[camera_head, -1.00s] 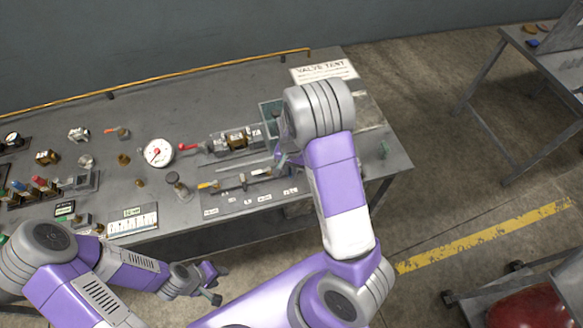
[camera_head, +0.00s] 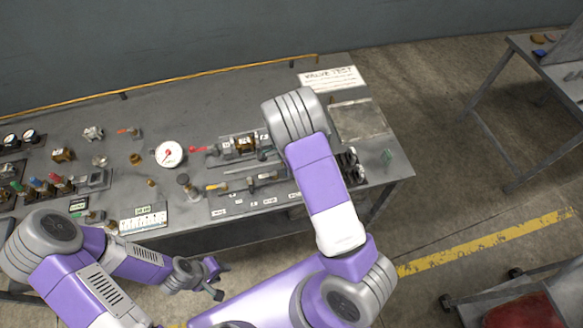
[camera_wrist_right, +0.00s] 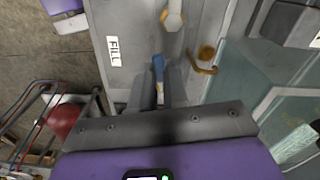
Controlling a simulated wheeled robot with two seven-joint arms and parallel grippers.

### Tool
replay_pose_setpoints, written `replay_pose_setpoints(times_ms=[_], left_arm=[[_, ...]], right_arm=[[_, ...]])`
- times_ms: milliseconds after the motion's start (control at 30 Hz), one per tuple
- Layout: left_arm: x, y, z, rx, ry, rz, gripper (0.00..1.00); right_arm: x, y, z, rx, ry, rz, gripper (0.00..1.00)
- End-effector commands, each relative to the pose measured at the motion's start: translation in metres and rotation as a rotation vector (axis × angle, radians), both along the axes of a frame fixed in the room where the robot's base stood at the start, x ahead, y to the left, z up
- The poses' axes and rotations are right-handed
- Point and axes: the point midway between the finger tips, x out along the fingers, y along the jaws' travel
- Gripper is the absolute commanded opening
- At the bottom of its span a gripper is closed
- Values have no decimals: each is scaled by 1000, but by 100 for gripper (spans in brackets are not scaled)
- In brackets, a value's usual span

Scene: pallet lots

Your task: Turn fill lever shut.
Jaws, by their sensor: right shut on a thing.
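The fill lever (camera_wrist_right: 158,66) shows in the right wrist view as a blue handle beside the white FILL label (camera_wrist_right: 113,50). My right gripper (camera_wrist_right: 167,88) is shut on this blue handle, between its dark fingers. In the head view my right arm hides the right gripper and the lever. My left gripper (camera_head: 217,279) is empty in front of the bench, with its fingers apart, clear of everything on the bench.
The grey bench (camera_head: 190,105) carries a white dial gauge (camera_head: 169,154), a yellow-handled valve (camera_head: 216,187) and a VALVE TEST sign (camera_head: 331,78). In the right wrist view a brass hook-shaped part (camera_wrist_right: 205,62) and a clear greenish tank (camera_wrist_right: 255,75) are close by.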

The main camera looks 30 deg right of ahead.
Motion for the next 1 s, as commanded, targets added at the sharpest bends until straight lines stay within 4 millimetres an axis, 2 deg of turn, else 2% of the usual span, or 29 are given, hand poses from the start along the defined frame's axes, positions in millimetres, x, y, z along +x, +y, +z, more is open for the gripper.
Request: replay_pose_setpoints(times_ms=[400,1000], left_arm=[[0,0,12,0,0,0,40],[0,0,13,0,0,0,40]], right_arm=[[9,-1,1,-1,0,-214,0],[11,-1,0,1,-2,-257,0]])
